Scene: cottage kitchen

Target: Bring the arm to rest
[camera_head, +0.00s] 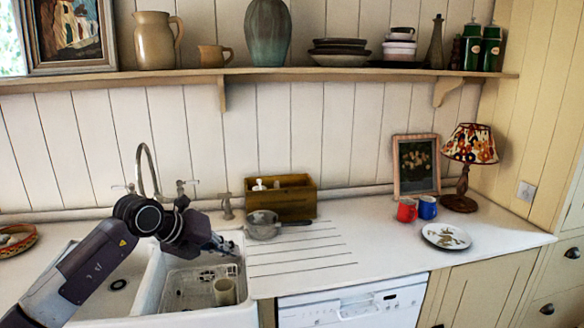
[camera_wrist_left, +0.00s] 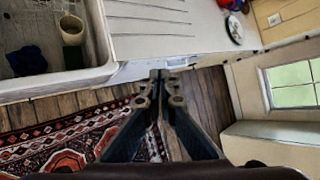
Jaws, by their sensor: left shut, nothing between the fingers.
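My left arm comes in from the left in the head view, and my left gripper (camera_head: 222,243) is over the right basin of the white sink. In the left wrist view the fingers of my left gripper (camera_wrist_left: 159,76) are together, with nothing between them. Beyond the fingertips in that view are the counter front and the wooden floor (camera_wrist_left: 200,95). My right gripper is in neither view.
The white sink (camera_head: 150,277) holds a beige cup (camera_head: 224,291) in its right basin. Red (camera_head: 406,210) and blue mugs (camera_head: 427,207), a plate (camera_head: 446,235) and lamp (camera_head: 468,160) are right. The middle counter is clear.

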